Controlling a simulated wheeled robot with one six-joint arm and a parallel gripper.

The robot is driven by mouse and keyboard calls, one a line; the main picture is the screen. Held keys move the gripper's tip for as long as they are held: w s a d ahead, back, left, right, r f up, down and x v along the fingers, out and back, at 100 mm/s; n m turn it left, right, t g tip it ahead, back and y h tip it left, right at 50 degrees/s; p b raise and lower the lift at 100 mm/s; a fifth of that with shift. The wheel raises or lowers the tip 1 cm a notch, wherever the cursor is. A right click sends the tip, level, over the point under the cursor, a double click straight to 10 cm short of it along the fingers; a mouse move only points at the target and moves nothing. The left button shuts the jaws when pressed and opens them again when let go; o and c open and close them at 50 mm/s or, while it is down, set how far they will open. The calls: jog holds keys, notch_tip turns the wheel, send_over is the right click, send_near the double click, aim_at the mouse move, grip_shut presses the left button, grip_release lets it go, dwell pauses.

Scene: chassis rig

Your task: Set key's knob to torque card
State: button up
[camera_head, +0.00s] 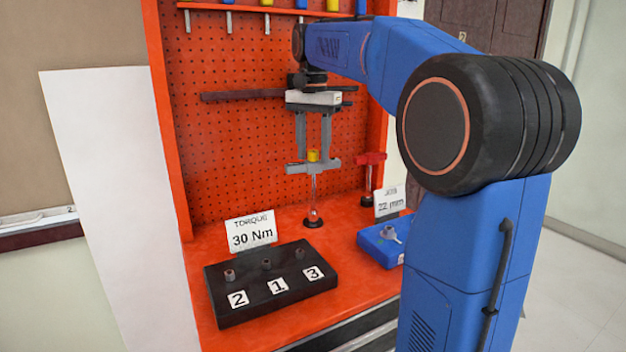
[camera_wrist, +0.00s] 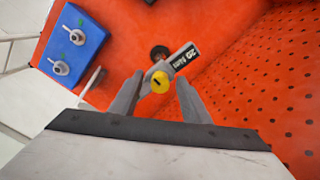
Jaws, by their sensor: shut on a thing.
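The torque card (camera_head: 251,230) stands behind the black block and reads "TORQUE 30 Nm". My gripper (camera_head: 313,161) is above the orange bench, shut on a grey T-shaped key (camera_head: 313,168) with a yellow knob (camera_head: 313,155) on top and a clear shaft. The key is upright and its lower end is at a dark round base (camera_head: 313,222); I cannot tell whether it touches. In the wrist view the yellow knob (camera_wrist: 160,82) lies between the fingers, and a label (camera_wrist: 184,58) on the key seems to read "20 Nm". A second key (camera_head: 371,160) with a red handle stands to the right.
A black block (camera_head: 270,284) with several posts and number labels 2, 1, 3 lies at the front left. A blue block (camera_head: 385,241) with fittings sits at right beside a "JOB 22 mm" card (camera_head: 390,201). An orange pegboard (camera_head: 240,140) rises behind.

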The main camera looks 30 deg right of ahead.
jog(key=n, duration=0.5)
jog(key=shift+n, duration=0.3)
jog(key=n, duration=0.5)
jog(key=shift+n, duration=0.3)
jog(key=c, duration=0.4)
jog(key=shift+o, duration=0.2)
